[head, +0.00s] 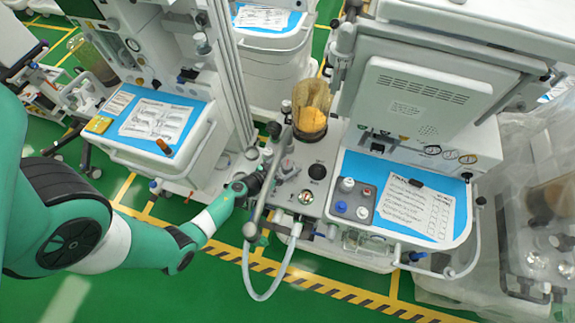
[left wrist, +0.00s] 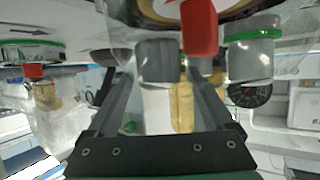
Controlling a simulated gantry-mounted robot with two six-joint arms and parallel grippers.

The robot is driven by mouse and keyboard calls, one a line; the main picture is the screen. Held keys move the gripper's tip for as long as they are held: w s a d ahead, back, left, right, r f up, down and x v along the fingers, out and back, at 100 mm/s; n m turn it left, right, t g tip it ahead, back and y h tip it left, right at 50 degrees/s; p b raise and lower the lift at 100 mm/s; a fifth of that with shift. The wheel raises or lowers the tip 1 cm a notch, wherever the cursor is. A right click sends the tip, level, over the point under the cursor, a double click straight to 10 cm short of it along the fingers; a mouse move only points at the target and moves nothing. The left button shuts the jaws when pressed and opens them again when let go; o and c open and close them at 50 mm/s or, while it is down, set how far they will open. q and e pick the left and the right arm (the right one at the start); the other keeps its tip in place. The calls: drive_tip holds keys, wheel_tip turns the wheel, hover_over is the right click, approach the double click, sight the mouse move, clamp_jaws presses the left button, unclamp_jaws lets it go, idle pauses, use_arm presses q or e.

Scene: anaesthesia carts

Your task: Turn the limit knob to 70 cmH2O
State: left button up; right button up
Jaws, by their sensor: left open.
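My left arm reaches in from the left in the head view, and its gripper (head: 268,175) is at the left edge of the absorber block (head: 312,212). A small pale knob (head: 288,166) stands on that block close to the gripper; I cannot tell for sure that it is the limit knob, and its scale is unreadable. In the left wrist view the gripper (left wrist: 165,75) has its two fingers apart. A red part (left wrist: 199,28) and a grey cylinder (left wrist: 157,60) show near the fingertips. Whether a finger touches anything is unclear. My right gripper is not in view.
An amber-filled canister (head: 311,115) rises behind the block. A pale hose (head: 262,296) loops down in front. A blue work surface (head: 440,205) with a paper sheet lies to the right. Another cart's blue top (head: 192,137) is at the left.

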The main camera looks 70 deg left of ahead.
use_arm(q)
drive_tip(key=shift+c, duration=0.2)
drive_tip(key=c, duration=1.3)
drive_tip(key=shift+c, duration=0.2)
